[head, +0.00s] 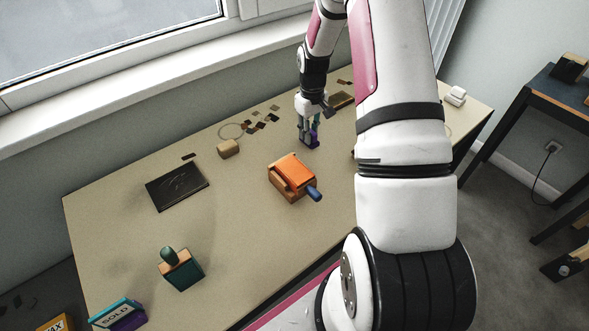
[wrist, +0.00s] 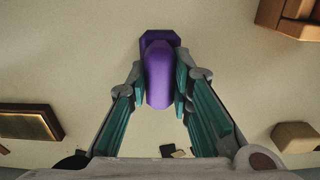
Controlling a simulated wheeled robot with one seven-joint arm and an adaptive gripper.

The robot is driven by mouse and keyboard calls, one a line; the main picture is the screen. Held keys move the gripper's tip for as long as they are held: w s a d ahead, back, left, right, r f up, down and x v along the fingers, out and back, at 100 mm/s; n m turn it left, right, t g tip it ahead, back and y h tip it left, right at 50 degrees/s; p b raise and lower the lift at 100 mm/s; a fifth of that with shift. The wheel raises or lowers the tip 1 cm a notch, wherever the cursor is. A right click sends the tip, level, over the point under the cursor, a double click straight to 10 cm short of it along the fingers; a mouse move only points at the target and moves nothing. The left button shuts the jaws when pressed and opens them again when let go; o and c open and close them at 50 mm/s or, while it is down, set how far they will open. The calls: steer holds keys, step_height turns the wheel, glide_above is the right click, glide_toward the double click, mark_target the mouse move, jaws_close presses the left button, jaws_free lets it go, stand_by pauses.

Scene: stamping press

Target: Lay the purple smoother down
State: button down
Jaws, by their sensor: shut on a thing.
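The purple smoother (wrist: 158,75) is between the fingers of my gripper (wrist: 160,85) in the wrist view, with a rounded handle and a wider dark purple base at its far end. The fingers close on both sides of the handle. In the head view the smoother (head: 313,141) shows small and dark purple below my gripper (head: 309,128), at or just above the tabletop at the back of the table. I cannot tell whether its base touches the table. The fingers hide part of it in the head view.
An orange press (head: 292,175) with a blue handle stands in front of my gripper on the beige table (head: 120,240). A tan block (head: 229,148), small dark pieces (head: 262,120) and a black plate (head: 178,186) lie to the left. A teal stamp (head: 182,270) stands near the front.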

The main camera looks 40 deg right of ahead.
steer(key=shift+f, duration=0.2)
steer(key=c, duration=1.3)
jaws_free()
steer(key=shift+c, duration=0.2)
step_height(320, 180, up, 12)
